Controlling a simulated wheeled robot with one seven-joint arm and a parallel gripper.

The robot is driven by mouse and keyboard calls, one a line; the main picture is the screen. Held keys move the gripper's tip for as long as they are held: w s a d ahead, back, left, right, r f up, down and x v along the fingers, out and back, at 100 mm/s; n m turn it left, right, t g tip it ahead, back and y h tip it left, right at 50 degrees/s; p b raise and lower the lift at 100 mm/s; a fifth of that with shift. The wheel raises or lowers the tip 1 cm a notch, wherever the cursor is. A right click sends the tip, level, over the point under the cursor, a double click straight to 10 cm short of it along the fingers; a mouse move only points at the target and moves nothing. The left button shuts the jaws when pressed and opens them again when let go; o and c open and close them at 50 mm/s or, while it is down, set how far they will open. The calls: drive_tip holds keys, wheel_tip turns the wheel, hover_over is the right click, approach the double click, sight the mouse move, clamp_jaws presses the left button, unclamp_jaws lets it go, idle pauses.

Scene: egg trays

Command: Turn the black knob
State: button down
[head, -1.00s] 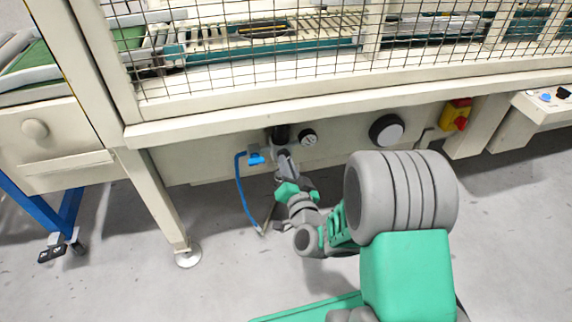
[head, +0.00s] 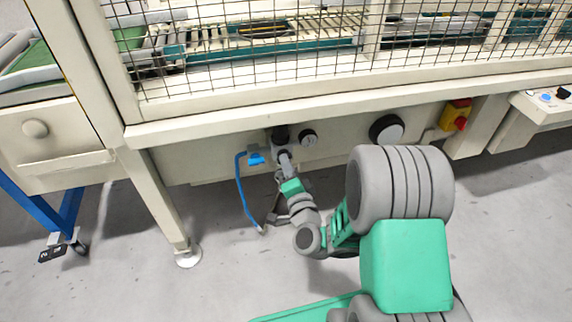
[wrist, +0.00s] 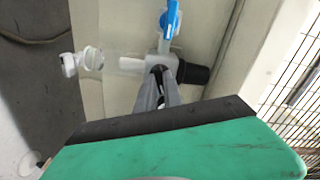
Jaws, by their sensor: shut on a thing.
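The black knob (head: 281,134) tops a small regulator unit under the machine's front beam. It also shows in the wrist view as a dark cylinder (wrist: 196,73) at the right end of the unit. My gripper (head: 285,156) reaches up to the unit from below. In the wrist view my gripper (wrist: 160,72) has its fingers close together at the unit's grey body (wrist: 153,63), beside the knob. It looks shut on that body, with the knob to the right of the fingertips. The exact contact is partly hidden by the fingers.
A blue valve (head: 256,158) with a blue hose (head: 240,185) is on the unit's left. A clear bowl (wrist: 122,61) is on the body. A gauge (head: 309,138), a larger round black dial (head: 386,130) and a red-yellow switch (head: 456,114) are to the right.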

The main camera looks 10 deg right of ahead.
idle(0.3)
drive_tip(key=c, duration=1.5)
unclamp_jaws()
drive_tip(key=shift+s, duration=0.1)
drive_tip(key=s+b, duration=0.2)
drive_tip(key=s, duration=0.5)
drive_tip(key=shift+s, duration=0.3)
